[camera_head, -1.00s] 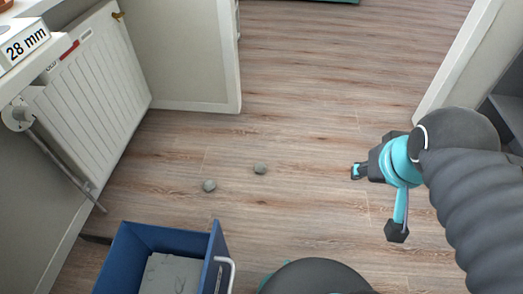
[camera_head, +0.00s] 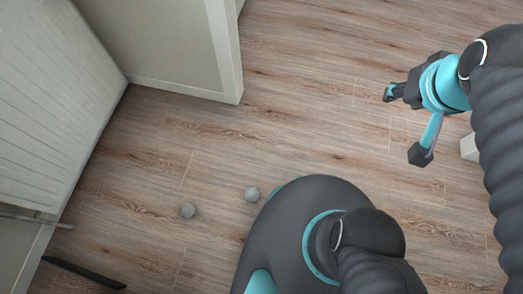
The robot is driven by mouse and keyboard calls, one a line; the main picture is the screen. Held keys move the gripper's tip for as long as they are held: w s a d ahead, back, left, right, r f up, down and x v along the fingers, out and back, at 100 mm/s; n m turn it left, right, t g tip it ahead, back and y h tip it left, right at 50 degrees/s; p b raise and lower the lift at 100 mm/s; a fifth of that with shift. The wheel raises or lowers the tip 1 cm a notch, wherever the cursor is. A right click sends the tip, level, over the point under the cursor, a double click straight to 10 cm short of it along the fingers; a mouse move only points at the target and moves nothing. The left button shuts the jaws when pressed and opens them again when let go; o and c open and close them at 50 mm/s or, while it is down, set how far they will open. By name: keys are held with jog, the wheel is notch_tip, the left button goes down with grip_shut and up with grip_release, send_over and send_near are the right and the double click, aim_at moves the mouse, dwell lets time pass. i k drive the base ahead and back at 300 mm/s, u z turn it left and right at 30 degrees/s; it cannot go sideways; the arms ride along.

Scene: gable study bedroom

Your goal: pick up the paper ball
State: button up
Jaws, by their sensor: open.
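Two small grey-green crumpled balls lie apart on the wood floor, left of my base. One ball (camera_head: 188,210) is farther left and slightly nearer the bottom of the picture. The other ball (camera_head: 252,194) is close to the edge of my dark base. They look alike, and I cannot tell which one is the paper ball. My gripper (camera_head: 405,124) is open at the upper right, its two fingers spread, with nothing between them. It is well to the right of both balls and appears raised above the floor.
A pale wall end (camera_head: 170,45) juts in at the upper left. A dark strip (camera_head: 84,272) lies at the lower left. A white block (camera_head: 469,147) shows at the right edge. The middle floor is clear.

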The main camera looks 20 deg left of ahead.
aim_at(252, 194)
jog(key=i, duration=2.7)
jog(key=u, duration=4.4)
jog(key=i, duration=0.5)
